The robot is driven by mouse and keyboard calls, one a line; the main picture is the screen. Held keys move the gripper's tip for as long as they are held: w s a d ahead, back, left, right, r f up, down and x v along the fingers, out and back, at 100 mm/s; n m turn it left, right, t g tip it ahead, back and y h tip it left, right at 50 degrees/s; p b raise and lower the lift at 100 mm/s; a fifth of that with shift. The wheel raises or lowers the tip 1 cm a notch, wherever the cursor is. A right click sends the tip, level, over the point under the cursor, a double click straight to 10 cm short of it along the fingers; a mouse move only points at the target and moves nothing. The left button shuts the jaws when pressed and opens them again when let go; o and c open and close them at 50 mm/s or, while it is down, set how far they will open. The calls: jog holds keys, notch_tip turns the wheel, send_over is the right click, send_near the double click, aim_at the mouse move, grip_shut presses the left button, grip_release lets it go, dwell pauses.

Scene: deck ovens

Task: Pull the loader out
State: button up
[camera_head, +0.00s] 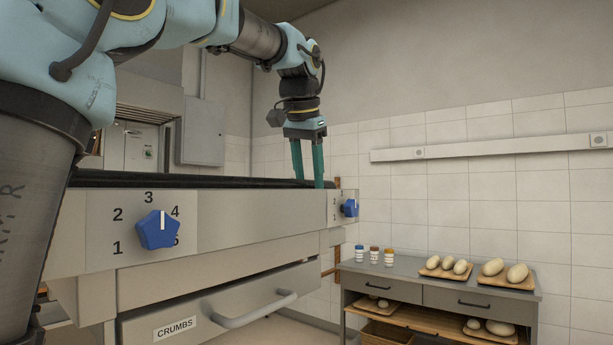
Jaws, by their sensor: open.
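The loader appears to be the long metal unit with a dark belt-like top (200,181) that fills the left and middle of the head view. Its front panel (260,228) carries a blue knob (157,230) with numbers around it, pointing between 3 and 4. A second blue knob (349,208) sits at its right end. My gripper (308,182) points down at the right end of the top, its two green fingers apart with nothing seen between them. The fingertips are at the top's edge; I cannot tell whether they touch it.
A drawer marked CRUMBS (220,305) with a bar handle (255,310) is below the panel. At right, a grey table (440,281) holds dough pieces on boards and several small jars (374,256). A rail (490,148) runs along the tiled wall. A grey wall box (202,132) hangs behind.

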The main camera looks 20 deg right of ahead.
jog(key=shift+o, duration=0.9)
jog(key=shift+a+r, duration=0.1)
jog(key=shift+r, duration=0.05)
jog(key=v, duration=1)
jog(key=shift+r, duration=0.2)
jog(key=shift+s, duration=0.1)
